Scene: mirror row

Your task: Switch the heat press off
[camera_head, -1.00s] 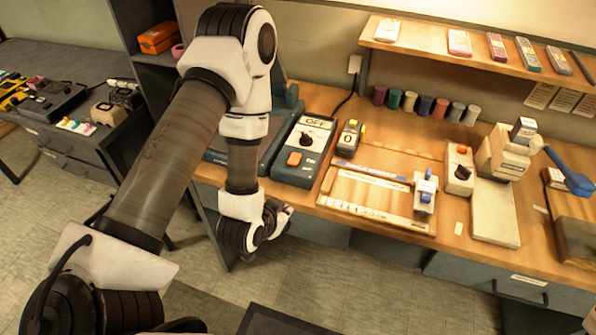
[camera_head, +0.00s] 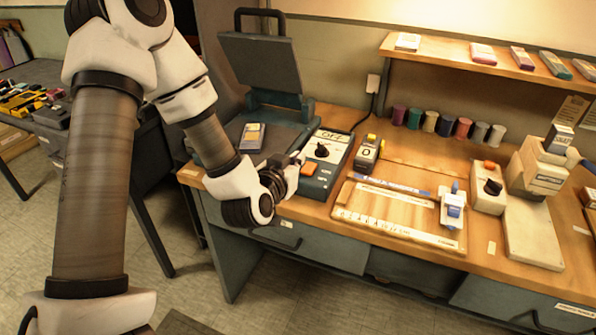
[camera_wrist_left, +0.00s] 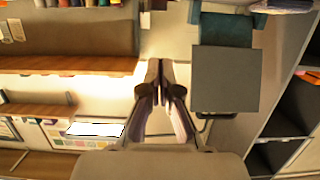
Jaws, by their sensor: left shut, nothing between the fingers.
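The heat press stands open on the bench's left part, its grey upper plate (camera_head: 262,62) raised over a dark base. Beside it is a control box (camera_head: 338,152) with a dark knob (camera_head: 322,150), an orange button (camera_head: 308,169) and an "OFF" label (camera_head: 332,135). I cannot tell whether the button is pressed. My left gripper (camera_head: 299,159) is shut and empty, at the control box's left edge, close to the orange button; contact is unclear. In the left wrist view its fingers (camera_wrist_left: 153,68) are together, with the grey plate (camera_wrist_left: 225,78) to their right. My right gripper is not in view.
A small counter reading "0" (camera_head: 367,152) stands right of the control box. Thread spools (camera_head: 430,122) line the back under a shelf (camera_head: 455,62).

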